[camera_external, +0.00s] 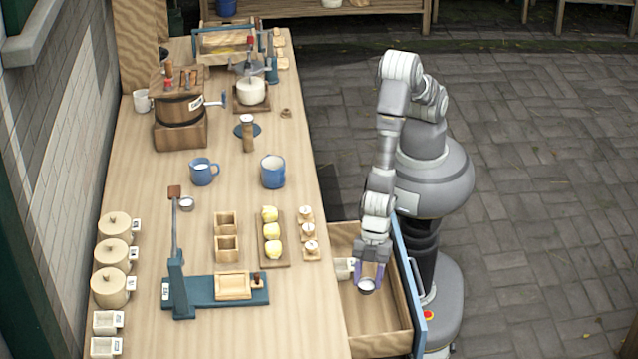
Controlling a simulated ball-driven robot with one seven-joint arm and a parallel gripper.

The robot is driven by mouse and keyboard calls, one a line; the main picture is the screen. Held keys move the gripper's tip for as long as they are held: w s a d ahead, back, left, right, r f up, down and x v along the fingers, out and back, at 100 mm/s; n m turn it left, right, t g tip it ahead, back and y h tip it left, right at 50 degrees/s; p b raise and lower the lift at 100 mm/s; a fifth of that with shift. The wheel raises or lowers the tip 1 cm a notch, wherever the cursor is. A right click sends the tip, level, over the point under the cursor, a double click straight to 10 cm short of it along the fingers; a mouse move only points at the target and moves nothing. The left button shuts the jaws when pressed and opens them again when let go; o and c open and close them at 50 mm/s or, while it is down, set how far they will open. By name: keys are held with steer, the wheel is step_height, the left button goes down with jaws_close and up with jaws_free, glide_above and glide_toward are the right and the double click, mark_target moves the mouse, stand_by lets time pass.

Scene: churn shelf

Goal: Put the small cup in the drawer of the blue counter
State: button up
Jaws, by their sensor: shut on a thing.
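The drawer (388,338) of the counter is pulled open on the counter's right side. Its front panel is blue and its inside is bare wood. My gripper (369,277) points down over the open drawer, with purple-blue fingers shut on a small cup (367,286). The cup is dark-sided with a pale top, and the fingers partly hide it. I cannot tell whether it touches the drawer floor. A whitish cup-like thing (344,268) is beside my gripper at the drawer's left side.
The wooden counter top (290,325) holds a blue mug (204,172), a blue cup (272,171), a yellow-ball tray (273,245) and a blue press (215,291). Lidded pots (112,256) line the left edge. The drawer's front half looks clear.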

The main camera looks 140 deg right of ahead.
mark_target(367, 286)
step_height(367, 286, down, 4)
steer(key=shift+r, duration=0.2)
step_height(367, 286, down, 10)
steer(key=b, duration=0.4)
steer(key=shift+f, duration=0.15)
steer(key=o, duration=1.1)
